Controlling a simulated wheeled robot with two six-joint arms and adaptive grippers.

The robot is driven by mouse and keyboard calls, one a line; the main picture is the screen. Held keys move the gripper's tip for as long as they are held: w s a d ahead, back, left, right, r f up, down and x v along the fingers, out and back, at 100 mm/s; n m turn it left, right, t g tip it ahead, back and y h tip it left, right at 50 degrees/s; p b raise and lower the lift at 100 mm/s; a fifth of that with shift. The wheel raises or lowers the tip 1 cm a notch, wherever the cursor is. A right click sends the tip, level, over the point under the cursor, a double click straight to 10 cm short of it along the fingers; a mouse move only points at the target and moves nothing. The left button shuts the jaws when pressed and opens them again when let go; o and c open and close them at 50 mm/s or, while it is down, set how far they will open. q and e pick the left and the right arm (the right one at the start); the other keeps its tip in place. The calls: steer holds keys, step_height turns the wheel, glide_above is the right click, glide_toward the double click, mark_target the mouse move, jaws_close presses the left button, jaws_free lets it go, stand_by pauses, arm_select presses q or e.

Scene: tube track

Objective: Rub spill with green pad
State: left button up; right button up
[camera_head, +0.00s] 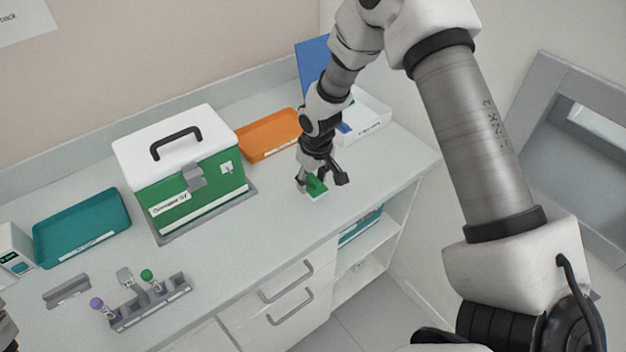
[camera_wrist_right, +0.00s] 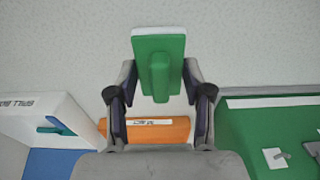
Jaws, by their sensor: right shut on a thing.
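The green pad (camera_head: 317,187) has a white underside and a raised green grip; it shows large in the right wrist view (camera_wrist_right: 174,48). My right gripper (camera_head: 322,180) is shut on the pad's raised grip, with a finger on each side in the right wrist view (camera_wrist_right: 160,92). The pad is at or just above the worktop (camera_head: 290,225), right of the green case; I cannot tell if it touches. No spill can be made out in either view; the pad and gripper may hide it.
A green case (camera_head: 193,190) with a white lid stands left of the pad. Behind are an orange tray (camera_head: 268,136) and a white spill box (camera_head: 370,112) with a blue lid (camera_head: 313,62). A teal tray (camera_head: 80,228) and tube rack (camera_head: 150,302) are at left.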

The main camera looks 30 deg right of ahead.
steer(key=r, duration=0.1)
steer(key=r+p, duration=0.1)
steer(key=r, duration=0.1)
steer(key=shift+a+p, duration=0.25)
steer(key=shift+p, duration=0.15)
steer(key=shift+d+r+p, duration=0.15)
steer(key=shift+r+p, duration=0.2)
steer(key=shift+r, duration=0.05)
steer(key=shift+f, duration=0.15)
